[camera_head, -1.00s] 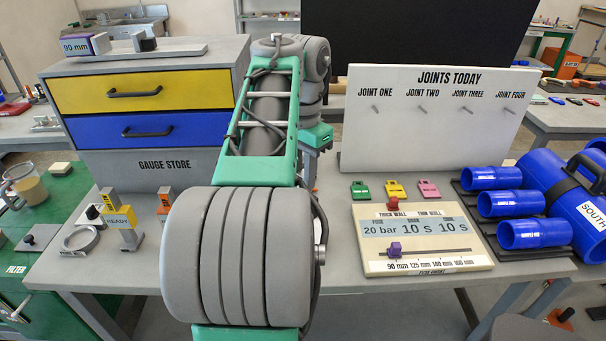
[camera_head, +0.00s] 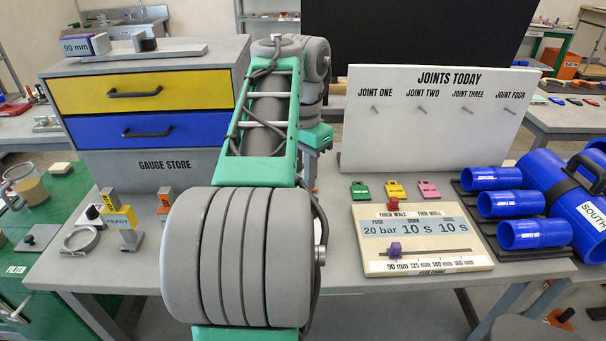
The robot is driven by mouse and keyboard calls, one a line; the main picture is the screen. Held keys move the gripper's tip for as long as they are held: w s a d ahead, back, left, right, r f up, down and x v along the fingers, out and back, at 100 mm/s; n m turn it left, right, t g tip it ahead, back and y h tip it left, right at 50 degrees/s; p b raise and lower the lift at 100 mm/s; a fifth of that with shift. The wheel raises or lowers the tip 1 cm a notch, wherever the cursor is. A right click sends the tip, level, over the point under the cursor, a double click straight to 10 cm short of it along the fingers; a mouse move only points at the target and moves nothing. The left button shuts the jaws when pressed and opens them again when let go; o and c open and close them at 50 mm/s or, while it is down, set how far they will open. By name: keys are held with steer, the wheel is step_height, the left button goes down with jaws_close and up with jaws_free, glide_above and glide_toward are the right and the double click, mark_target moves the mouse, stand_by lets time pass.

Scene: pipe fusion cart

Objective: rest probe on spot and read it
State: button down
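A yellow upright device with a display reading READY (camera_head: 121,218), likely the probe, stands on the left part of the bench. An orange-topped grey piece (camera_head: 166,206) stands just right of it. Three short blue pipe pieces (camera_head: 534,233) lie on a dark rack at the right, with small labels too fine to read surely. I cannot tell which mark is the spot. My arm rises through the middle of the view and bends down at the back. My gripper is hidden behind my own arm, so its hold and its distance to the device do not show.
A fuse chart board (camera_head: 430,265) with a purple slider (camera_head: 395,249) lies right of my arm. Green, yellow and pink tags (camera_head: 395,190) lie behind it. A white JOINTS TODAY board (camera_head: 430,140) and a drawer cabinet (camera_head: 150,165) stand at the back. A metal ring (camera_head: 80,240) lies left.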

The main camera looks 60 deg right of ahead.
steer(key=shift+f, duration=0.25)
stand_by(0.7)
steer(key=c, duration=1.3)
jaws_free()
steer(key=shift+a, duration=0.1)
steer(key=shift+o, duration=0.9)
steer(key=shift+r, duration=0.15)
